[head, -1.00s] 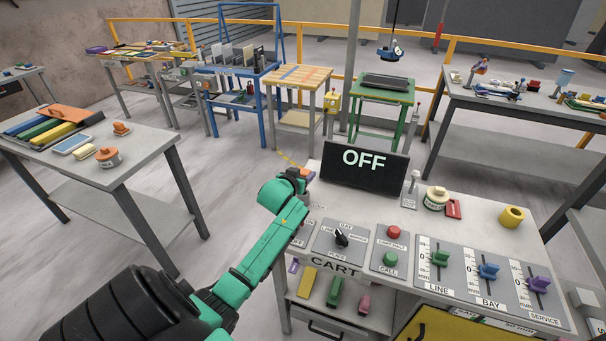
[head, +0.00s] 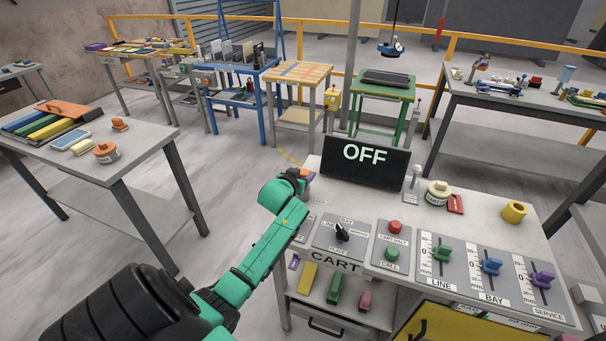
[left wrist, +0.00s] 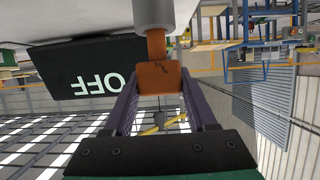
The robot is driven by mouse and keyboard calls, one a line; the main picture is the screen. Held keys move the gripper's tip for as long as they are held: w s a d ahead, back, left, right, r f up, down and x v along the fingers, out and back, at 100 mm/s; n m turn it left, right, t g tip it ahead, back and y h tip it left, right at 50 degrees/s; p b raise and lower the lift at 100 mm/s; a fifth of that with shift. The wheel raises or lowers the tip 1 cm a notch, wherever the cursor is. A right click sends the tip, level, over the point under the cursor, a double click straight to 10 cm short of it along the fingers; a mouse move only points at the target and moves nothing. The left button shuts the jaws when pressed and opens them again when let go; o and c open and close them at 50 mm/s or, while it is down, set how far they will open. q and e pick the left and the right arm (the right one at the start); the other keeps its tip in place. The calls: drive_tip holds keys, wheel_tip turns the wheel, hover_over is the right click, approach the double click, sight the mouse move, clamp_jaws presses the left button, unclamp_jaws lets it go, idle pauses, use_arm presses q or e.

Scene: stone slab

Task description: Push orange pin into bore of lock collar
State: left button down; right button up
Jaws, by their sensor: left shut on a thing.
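The orange pin (left wrist: 158,78) has a blocky head and a narrower shaft. My left gripper (left wrist: 158,92) is shut on the head, with one purple finger on each side. In the left wrist view the shaft meets the end of a grey cylinder, which looks like the lock collar (left wrist: 154,14). How deep the shaft sits in the bore cannot be told. In the head view my left gripper (head: 297,178) is at the far left edge of the control bench, with a bit of the orange pin (head: 305,172) showing. My right gripper is not in view.
The OFF display (head: 365,162) stands right of the gripper on the control bench (head: 330,208). A selector knob (head: 342,232) and red and green buttons are nearer. A side table (head: 140,150) stands left, with open floor between.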

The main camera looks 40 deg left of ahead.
use_arm(q)
drive_tip(key=shift+f+b, duration=1.05)
drive_tip(key=shift+f, duration=0.45)
drive_tip(key=shift+c, duration=0.6)
unclamp_jaws()
drive_tip(key=shift+s, duration=0.15)
drive_tip(key=b+v, duration=0.1)
drive_tip(key=v, duration=1.3)
drive_tip(key=shift+s, duration=0.2)
drive_tip(key=shift+d+r, duration=0.1)
